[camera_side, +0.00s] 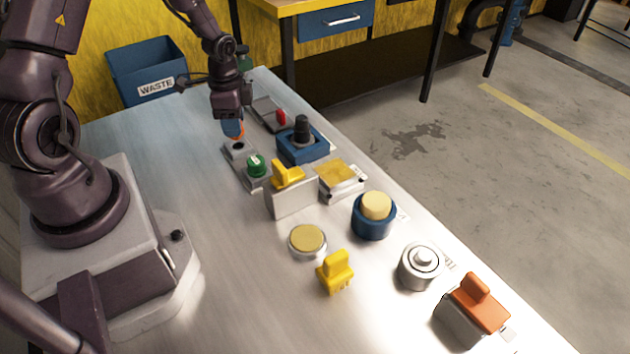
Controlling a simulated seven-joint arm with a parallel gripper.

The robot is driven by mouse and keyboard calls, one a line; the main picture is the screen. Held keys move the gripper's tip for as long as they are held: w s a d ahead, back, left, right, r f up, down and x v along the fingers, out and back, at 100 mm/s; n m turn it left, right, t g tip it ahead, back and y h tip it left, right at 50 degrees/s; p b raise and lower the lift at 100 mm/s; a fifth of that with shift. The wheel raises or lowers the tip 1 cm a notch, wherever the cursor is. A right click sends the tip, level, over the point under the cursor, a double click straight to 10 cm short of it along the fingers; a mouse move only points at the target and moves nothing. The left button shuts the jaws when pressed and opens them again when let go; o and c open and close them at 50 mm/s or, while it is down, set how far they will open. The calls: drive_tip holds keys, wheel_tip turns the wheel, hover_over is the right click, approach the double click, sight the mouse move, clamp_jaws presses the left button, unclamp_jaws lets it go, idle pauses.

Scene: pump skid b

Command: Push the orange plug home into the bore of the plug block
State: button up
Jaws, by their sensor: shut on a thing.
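My gripper (232,128) points down at the far end of the bench, shut on the orange plug (239,133). Only a thin curved orange strip of the plug shows beside the blue fingertips; the rest is hidden. Just below is a small grey block (229,153) with a dark round opening, which looks like the plug block and its bore (238,146). The plug appears just above this opening; I cannot tell whether it touches the rim.
A green knob (256,165) stands close in front of the bore. A blue block with a black knob (302,142) and a red-handled switch (281,117) are to the right. Several other fixtures, including an orange-topped block (478,303), line the bench. The left-middle bench top (215,240) is clear.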

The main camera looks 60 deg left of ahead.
drive_tip(key=w+d+r+m, duration=0.3)
drive_tip(key=w+d, duration=0.3)
drive_tip(key=d, duration=0.3)
drive_tip(key=w+d+r+m, duration=0.3)
drive_tip(key=w+d, duration=0.3)
drive_tip(key=d, duration=0.4)
drive_tip(key=shift+w+d, duration=0.3)
drive_tip(key=shift+w, duration=0.05)
hover_over(334, 177)
drive_tip(key=shift+f, duration=2.9)
drive_tip(key=shift+f, duration=1.25)
drive_tip(key=o, duration=1.1)
